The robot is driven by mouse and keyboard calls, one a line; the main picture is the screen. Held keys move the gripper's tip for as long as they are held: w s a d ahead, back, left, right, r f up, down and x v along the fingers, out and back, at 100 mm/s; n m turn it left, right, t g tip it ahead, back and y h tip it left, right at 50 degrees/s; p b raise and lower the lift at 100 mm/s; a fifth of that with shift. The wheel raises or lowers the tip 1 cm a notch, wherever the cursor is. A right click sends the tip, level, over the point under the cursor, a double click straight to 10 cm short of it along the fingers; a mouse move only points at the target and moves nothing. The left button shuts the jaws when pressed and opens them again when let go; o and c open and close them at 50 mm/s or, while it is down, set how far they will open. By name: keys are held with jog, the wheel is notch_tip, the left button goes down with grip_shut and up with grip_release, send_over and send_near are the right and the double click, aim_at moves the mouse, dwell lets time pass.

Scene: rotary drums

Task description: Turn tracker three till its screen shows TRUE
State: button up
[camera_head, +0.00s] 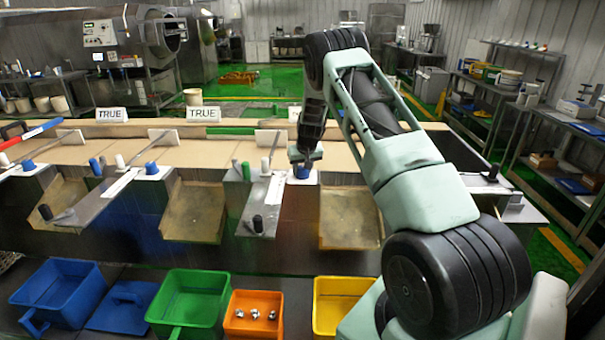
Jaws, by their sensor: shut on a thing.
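Three trackers stand in a row along the bench, each with a blue knob on a white base. The left knob (28,165) and the middle knob (152,169) are free. My gripper (304,157) points down and is shut on the third blue knob (301,173), on the right. My arm and gripper hide part of this knob. The left screen (111,115) and the middle screen (203,114) both show TRUE. Only the left edge of a third screen (293,115) shows beside my arm; its text cannot be read.
Levers with black handles (258,223) stick out at the bench front, near open tan chutes (194,212). Below stand a blue bin (62,290), a green bin (190,297), an orange bin (252,325) with shiny balls, and a yellow bin (336,310).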

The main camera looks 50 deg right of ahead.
jog(key=m+g+h+b, duration=0.1)
jog(key=m, duration=0.2)
jog(key=m+h, duration=0.1)
jog(key=m, duration=0.2)
jog(key=shift+m+g+b, duration=0.4)
dwell(0.4)
jog(key=o, duration=1)
jog(key=shift+c, duration=0.2)
jog(key=shift+r, duration=0.15)
jog(key=b+v, duration=0.4)
jog(key=v, duration=1.3)
jog(key=shift+b, duration=0.4)
jog(key=shift+r, duration=0.1)
